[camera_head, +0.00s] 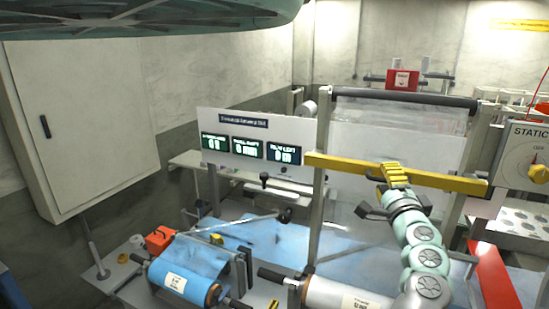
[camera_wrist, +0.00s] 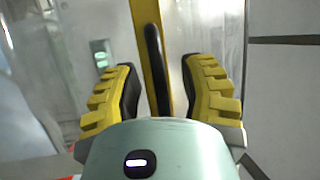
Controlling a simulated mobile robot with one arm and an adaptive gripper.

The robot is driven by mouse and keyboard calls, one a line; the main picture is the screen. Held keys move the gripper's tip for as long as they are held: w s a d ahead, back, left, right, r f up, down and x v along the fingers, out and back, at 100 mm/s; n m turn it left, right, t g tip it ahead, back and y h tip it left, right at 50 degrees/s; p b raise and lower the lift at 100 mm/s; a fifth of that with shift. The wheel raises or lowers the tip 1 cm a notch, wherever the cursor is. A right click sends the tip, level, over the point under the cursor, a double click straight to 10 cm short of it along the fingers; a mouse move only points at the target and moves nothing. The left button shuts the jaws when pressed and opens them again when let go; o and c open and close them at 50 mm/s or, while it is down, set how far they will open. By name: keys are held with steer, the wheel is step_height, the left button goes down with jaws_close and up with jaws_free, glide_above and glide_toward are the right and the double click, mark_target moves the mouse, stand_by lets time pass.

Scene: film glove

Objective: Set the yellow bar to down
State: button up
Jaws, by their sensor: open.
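The yellow bar (camera_head: 340,164) runs nearly level across the front of the clear film sheet in the head view, raised between the frame posts. In the wrist view the yellow bar (camera_wrist: 147,11) runs up the picture between my fingers, with a black handle (camera_wrist: 157,65) on it. My gripper (camera_head: 394,177) is at the bar's middle in the head view. In the wrist view my gripper (camera_wrist: 163,88) is open, one yellow ridged finger on each side of the bar and handle, with visible gaps. Whether either finger touches cannot be told.
A panel with three displays (camera_head: 252,150) stands left of the frame. A STATIC dial box (camera_head: 525,155) is at the right, near the bar's end. A black roller (camera_head: 400,97) lies above the bar. Film rolls (camera_head: 185,275) and a red plate (camera_head: 493,275) lie below.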

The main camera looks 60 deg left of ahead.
steer(key=shift+c, duration=0.3)
jaws_close()
stand_by(0.3)
